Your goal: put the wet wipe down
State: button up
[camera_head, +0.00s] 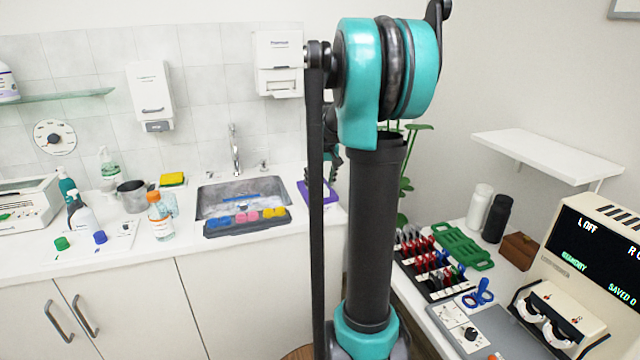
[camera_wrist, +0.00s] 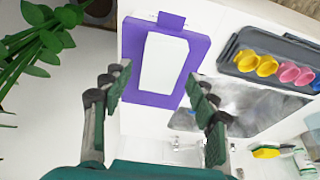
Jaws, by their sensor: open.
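The wet wipe appears to be a flat white sheet (camera_wrist: 163,62) lying on a purple board (camera_wrist: 132,62) in the wrist view. The board lies on the white counter and has a purple tab at one end. My gripper (camera_wrist: 161,88) is open, its fingers apart on either side of the sheet's near end in the picture, with nothing between them. I cannot tell its height above the board. In the head view the purple board (camera_head: 331,196) shows right of the sink, partly hidden by my arm, and my gripper is mostly hidden behind it.
The sink (camera_head: 243,188) is left of the board, with a dark tray (camera_head: 212,230) of coloured cups at its front edge. A leafy plant (camera_wrist: 35,45) stands close by the board. Bottles and a metal cup (camera_head: 132,197) fill the left counter. A shelf (camera_head: 545,155) juts out at right.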

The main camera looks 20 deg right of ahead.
jog(key=v, duration=1.3)
send_near(323, 198)
jog(key=s+a+f, duration=0.5)
jog(key=s+a, duration=0.2)
jog(key=s+a+f, duration=0.2)
jog(key=s+f, duration=0.5)
jog(key=s, duration=0.1)
jog(key=s+a+f+t, duration=0.1)
jog(key=s+a+f, duration=0.1)
jog(key=s+f, duration=0.5)
jog(key=shift+s+a, duration=0.35)
jog(key=shift+s, duration=0.2)
